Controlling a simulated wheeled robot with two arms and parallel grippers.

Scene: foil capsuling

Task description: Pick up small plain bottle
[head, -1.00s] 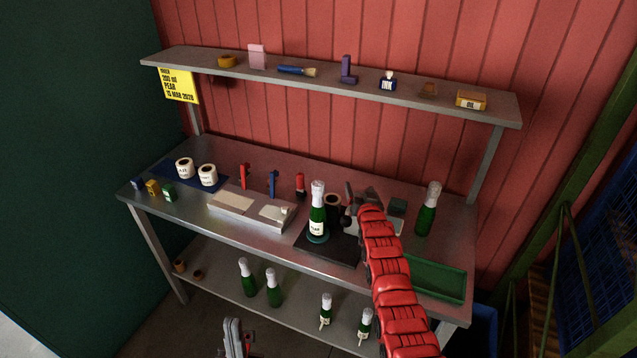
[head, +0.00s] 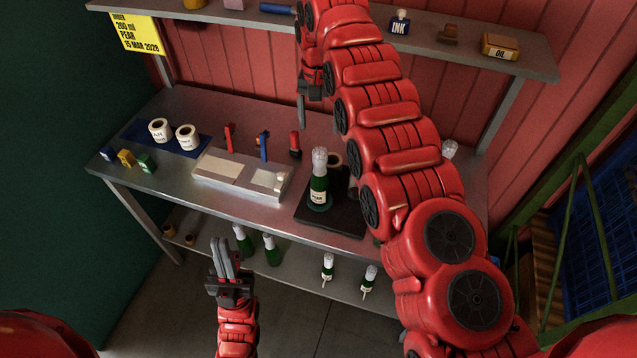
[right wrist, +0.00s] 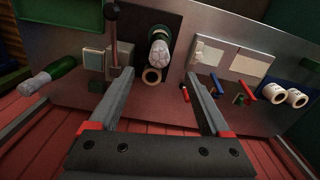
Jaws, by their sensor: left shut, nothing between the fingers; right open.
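Two green bottles with pale tops and no label that I can see, one at left (head: 242,238) and one beside it (head: 271,250), stand on the lower shelf in the head view. My left gripper (head: 221,247) is shut and empty, in front of the bench and just left of the nearer-left bottle in the picture. My right gripper (head: 302,112) is raised above the back of the bench. It is open and empty in the right wrist view (right wrist: 158,60). A labelled green bottle (head: 319,192) stands upright on the bench's dark mat, apart from both grippers.
Two more bottles with pale labels (head: 328,268) (head: 368,281) stand on the lower shelf (head: 300,285). The bench (head: 235,207) carries white rolls (head: 160,130), a grey block and tools. My right arm hides the bench's right side. The upper shelf (head: 540,65) is close to that arm.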

